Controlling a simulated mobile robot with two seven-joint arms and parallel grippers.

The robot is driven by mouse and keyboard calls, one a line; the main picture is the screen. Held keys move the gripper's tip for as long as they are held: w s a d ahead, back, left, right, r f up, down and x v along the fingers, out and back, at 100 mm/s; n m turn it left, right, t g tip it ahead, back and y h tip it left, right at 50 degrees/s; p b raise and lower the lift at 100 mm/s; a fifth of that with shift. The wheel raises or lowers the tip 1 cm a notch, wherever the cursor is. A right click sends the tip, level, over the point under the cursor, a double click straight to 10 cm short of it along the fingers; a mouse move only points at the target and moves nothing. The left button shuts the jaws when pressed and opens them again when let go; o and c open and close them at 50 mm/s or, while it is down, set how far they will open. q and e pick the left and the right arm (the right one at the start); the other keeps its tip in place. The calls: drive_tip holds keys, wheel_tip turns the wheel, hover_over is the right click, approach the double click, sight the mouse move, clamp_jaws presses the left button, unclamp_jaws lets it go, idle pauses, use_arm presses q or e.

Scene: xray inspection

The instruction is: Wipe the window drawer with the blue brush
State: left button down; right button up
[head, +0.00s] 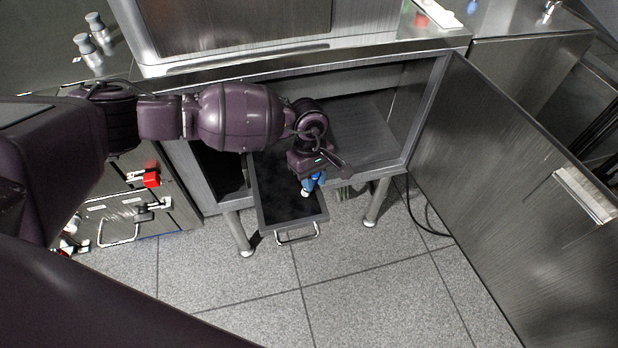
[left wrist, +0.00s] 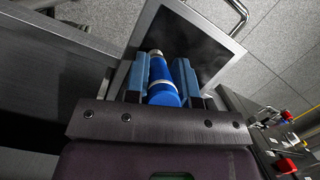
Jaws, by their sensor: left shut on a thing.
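The window drawer (head: 283,203) is a dark panel in a metal frame, pulled out from the cabinet with its handle toward the floor side. In the left wrist view the drawer (left wrist: 198,52) lies just beyond the fingers, with cloudy smudges on its dark surface. My left gripper (head: 311,180) is over the right part of the drawer, shut on the blue brush (head: 313,182). The brush (left wrist: 161,80) shows between the two fingers in the left wrist view, its pale end toward the drawer. I cannot tell whether it touches the surface. My right gripper is not in view.
A large metal door (head: 530,200) stands open on the right. The open cabinet (head: 360,135) has a bare shelf beside the drawer. Another cabinet (head: 125,215) with red parts and a handle stands at left. The tiled floor (head: 350,260) in front is clear.

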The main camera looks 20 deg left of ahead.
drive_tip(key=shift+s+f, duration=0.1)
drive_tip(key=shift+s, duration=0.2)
use_arm(q)
drive_tip(key=shift+a, duration=0.1)
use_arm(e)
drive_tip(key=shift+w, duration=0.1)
use_arm(q)
drive_tip(key=shift+s+a, duration=0.2)
drive_tip(key=shift+a, duration=0.05)
drive_tip(key=shift+s+a+p, duration=0.3)
drive_tip(key=shift+a, duration=0.15)
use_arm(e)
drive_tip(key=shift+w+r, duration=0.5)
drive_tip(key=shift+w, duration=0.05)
use_arm(q)
drive_tip(key=shift+a, duration=0.1)
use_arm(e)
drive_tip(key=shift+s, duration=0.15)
use_arm(q)
drive_tip(key=shift+s+a, duration=0.5)
drive_tip(key=shift+a, duration=0.15)
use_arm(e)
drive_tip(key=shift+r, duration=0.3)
